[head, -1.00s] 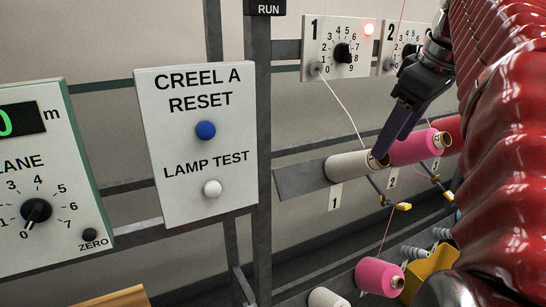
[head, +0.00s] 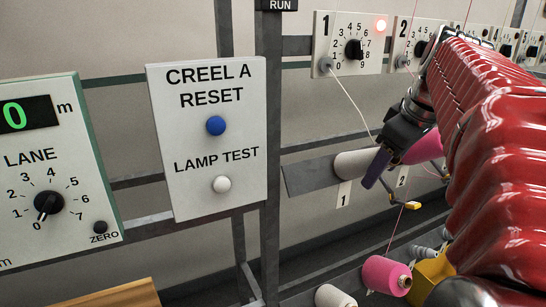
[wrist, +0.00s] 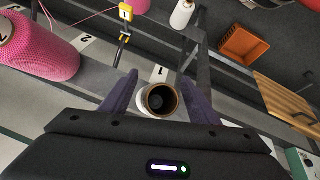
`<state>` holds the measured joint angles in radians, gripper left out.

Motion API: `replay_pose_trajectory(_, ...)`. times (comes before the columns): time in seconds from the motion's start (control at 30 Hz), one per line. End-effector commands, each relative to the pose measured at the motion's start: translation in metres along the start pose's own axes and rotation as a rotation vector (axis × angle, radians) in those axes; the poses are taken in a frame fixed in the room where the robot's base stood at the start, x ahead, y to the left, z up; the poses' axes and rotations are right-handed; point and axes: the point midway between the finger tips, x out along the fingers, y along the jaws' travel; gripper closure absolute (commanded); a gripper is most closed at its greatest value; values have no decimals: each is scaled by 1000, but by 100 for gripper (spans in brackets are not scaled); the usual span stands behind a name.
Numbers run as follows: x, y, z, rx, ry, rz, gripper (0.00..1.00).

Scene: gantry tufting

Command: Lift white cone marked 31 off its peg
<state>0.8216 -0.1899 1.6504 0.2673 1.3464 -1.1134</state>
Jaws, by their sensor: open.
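The white cone (head: 352,164) lies nearly level on its peg at place 1, its outer end partly behind my gripper (head: 378,158) in the head view. In the wrist view the cone (wrist: 145,107) shows end-on, with a brown core and dark hollow. My gripper (wrist: 160,98) is open, with one purple finger on each side of the cone's end in the picture. I see a gap on both sides. How deep the cone sits between the fingers is unclear. I cannot read a number 31 on it.
A pink cone (wrist: 40,48) sits beside it at place 2, mostly behind my arm in the head view. Another pink cone (head: 386,276) and a white one (head: 335,296) are lower down. A thread (head: 350,100) runs up from the white cone. A yellow-tipped guide (head: 405,203) is close by.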

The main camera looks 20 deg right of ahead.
Motion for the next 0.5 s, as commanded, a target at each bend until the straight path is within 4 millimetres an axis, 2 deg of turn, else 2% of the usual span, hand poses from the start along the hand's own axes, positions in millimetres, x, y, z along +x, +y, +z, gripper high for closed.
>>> replay_pose_trajectory(0.13,0,0,0,0,0,0,46)
replay_pose_trajectory(0.5,0,0,0,1,0,0,72)
